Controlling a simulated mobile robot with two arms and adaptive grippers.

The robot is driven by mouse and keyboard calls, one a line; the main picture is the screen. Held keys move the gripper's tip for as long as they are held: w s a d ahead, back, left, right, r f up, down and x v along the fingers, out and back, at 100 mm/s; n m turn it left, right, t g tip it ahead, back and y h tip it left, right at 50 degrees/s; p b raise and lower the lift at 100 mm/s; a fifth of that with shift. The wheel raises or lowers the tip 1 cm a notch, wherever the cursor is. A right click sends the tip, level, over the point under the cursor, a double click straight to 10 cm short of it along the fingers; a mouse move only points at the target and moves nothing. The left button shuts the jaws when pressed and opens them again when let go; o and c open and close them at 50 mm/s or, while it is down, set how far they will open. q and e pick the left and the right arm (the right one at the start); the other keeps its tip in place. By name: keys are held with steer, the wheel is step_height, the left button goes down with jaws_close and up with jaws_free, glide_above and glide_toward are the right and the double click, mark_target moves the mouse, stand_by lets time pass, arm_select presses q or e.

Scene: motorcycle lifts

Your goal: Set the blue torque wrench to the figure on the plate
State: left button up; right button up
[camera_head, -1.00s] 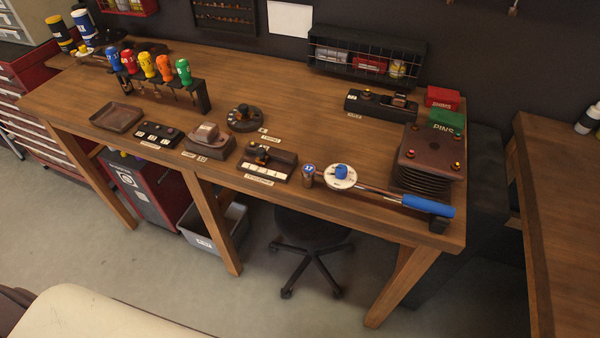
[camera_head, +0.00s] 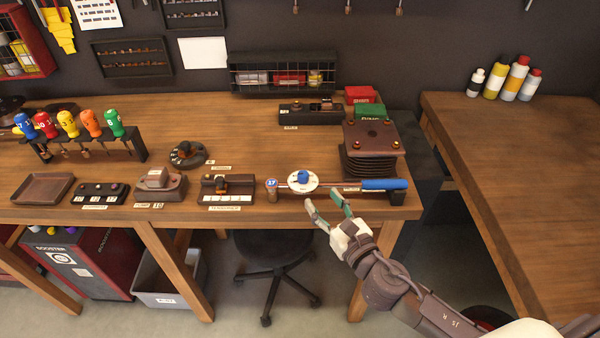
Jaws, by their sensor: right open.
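The blue torque wrench (camera_head: 383,184) lies along the front right edge of the wooden bench, its blue handle to the right. A white round dial with a blue knob (camera_head: 302,177) sits on its shaft, and its head at the left end has a blue cap marked 17 (camera_head: 271,184). My right gripper (camera_head: 326,204) is open and empty, with its fingers just in front of and below the dial, apart from it as far as I can tell. Small label plates lie on the bench, one by the slotted block (camera_head: 224,208); their figures are mostly too small to read. My left gripper is out of view.
A ribbed dark block with a bolted plate (camera_head: 372,137) stands behind the handle. Red and green boxes (camera_head: 370,111) are behind it. Colored-handle drivers (camera_head: 68,124) stand in a rack at left. A second bench (camera_head: 520,150) with bottles is at right, across a gap.

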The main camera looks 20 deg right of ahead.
mark_target(306, 180)
steer(key=w, duration=0.3)
steer(key=w+a+p, duration=0.1)
steer(key=w, duration=0.2)
steer(key=w+a, duration=0.1)
steer(key=w, duration=0.2)
steer(key=shift+w+p, duration=0.3)
steer(key=shift+c, duration=0.2)
jaws_close()
